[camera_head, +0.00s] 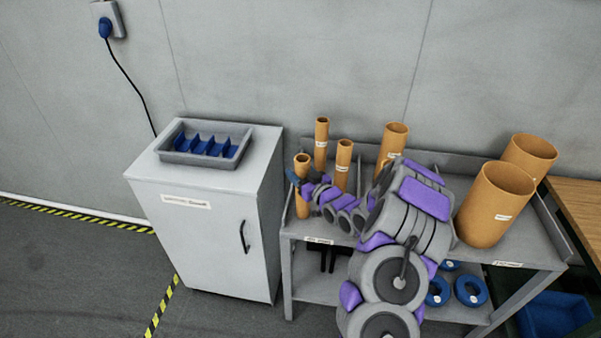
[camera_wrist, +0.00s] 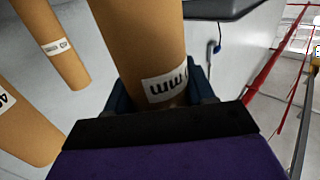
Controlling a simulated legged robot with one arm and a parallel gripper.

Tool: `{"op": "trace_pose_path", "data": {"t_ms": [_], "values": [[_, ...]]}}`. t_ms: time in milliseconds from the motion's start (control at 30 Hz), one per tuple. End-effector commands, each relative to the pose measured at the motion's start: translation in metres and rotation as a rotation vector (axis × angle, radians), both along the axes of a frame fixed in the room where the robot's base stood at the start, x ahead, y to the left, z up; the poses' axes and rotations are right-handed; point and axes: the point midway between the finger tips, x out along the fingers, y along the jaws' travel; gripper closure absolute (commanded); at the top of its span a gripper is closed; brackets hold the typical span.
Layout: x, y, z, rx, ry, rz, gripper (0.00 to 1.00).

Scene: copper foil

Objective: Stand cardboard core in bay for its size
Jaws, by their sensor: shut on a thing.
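My gripper (camera_head: 301,185) is shut around a thin brown cardboard core (camera_head: 303,207), which is upright at the left front of the grey bench (camera_head: 330,228). I cannot tell whether its base touches the bench top. In the wrist view the held core (camera_wrist: 140,40) rises between the blue fingers, with a white label ending in "mm". Two other thin cores, the rear one (camera_head: 321,145) and the right one (camera_head: 343,165), stand behind it. A medium core (camera_head: 394,143) stands mid-bench, partly hidden by my arm. Two wide cores (camera_head: 494,205) (camera_head: 528,153) stand at the right.
A low divider (camera_head: 368,160) shows between the thin and medium cores. Labels mark the bench's front edge. Blue rings (camera_head: 470,291) lie on the lower shelf. A white cabinet (camera_head: 215,235) with a grey tray (camera_head: 180,157) stands close on the left. My arm covers the bench's middle.

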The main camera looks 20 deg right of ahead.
Motion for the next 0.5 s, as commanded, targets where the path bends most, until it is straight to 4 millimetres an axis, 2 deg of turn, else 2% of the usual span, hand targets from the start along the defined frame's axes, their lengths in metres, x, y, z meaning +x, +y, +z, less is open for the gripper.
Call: {"op": "trace_pose_path", "data": {"t_ms": [67,100,333,500], "values": [[0.0,-0.006,-0.003,0.003,0.0,-0.004,0.97],[0.0,-0.008,-0.004,0.004,0.0,-0.004,0.45],[0.0,-0.009,-0.003,0.004,-0.001,-0.004,0.23],[0.0,-0.001,-0.002,-0.002,0.0,-0.003,0.21]]}}
